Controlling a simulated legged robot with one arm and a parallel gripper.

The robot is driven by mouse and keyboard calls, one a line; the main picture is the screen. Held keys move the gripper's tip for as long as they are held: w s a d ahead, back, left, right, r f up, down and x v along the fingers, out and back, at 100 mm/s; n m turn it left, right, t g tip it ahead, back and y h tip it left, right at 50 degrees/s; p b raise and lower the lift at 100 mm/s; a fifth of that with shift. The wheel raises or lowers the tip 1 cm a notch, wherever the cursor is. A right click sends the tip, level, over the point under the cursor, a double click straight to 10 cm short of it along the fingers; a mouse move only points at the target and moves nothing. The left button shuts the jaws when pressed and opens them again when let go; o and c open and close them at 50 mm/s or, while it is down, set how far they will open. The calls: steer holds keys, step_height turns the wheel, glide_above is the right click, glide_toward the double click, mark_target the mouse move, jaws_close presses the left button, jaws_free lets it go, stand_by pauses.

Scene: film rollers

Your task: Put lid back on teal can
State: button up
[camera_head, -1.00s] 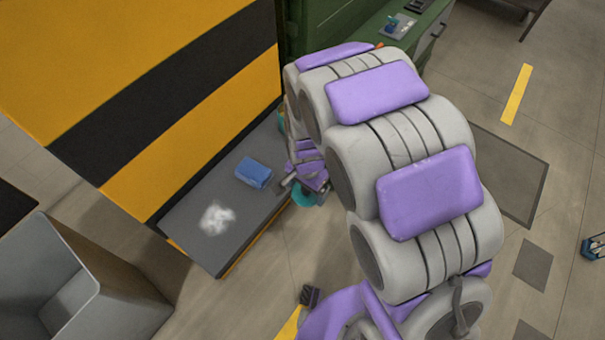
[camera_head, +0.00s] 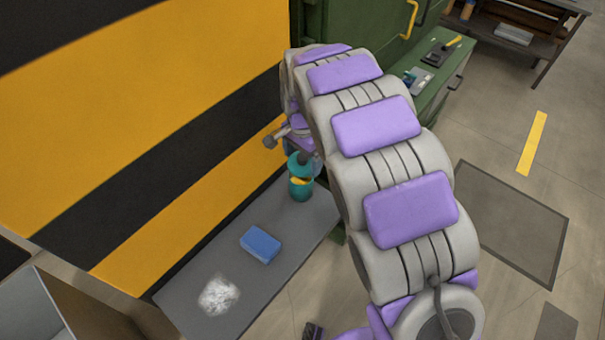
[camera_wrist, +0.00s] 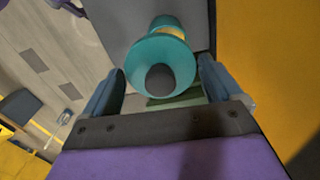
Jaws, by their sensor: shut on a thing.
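The teal can (camera_head: 300,193) with a yellow band stands on the grey ledge, beside the striped wall. The teal lid (camera_head: 295,167) with its dark knob is at the top of the can, under my gripper. In the wrist view the lid (camera_wrist: 148,55) is between the two fingers of my gripper (camera_wrist: 162,68), with its dark knob facing the camera. The can's teal body and yellow band (camera_wrist: 172,32) show behind it. My gripper is shut on the lid. I cannot tell whether the lid touches the can's rim or is fully seated.
A blue sponge (camera_head: 261,244) and a white foamy patch (camera_head: 218,295) lie on the grey ledge (camera_head: 200,262). The yellow and black wall (camera_head: 130,130) rises close on the left. A green cabinet (camera_head: 350,30) stands behind my arm. A grey bin (camera_head: 30,315) is at lower left.

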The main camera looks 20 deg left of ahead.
mark_target(301, 168)
steer(key=shift+w+a+r, duration=0.2)
steer(key=shift+w+r, duration=0.15)
steer(key=shift+w, duration=0.15)
steer(key=shift+a+f+b, duration=0.3)
steer(key=shift+f+b, duration=0.2)
steer(key=shift+f, duration=0.4)
steer(key=shift+d+f+b, duration=0.15)
steer(key=shift+f+b, duration=0.45)
steer(key=shift+f, duration=1.75)
steer(key=shift+s+r+p, duration=0.1)
steer(key=shift+r+p, duration=0.05)
steer(key=shift+p, duration=0.45)
steer(key=shift+f+p, duration=0.2)
steer(key=shift+p, duration=0.3)
steer(key=o, duration=0.7)
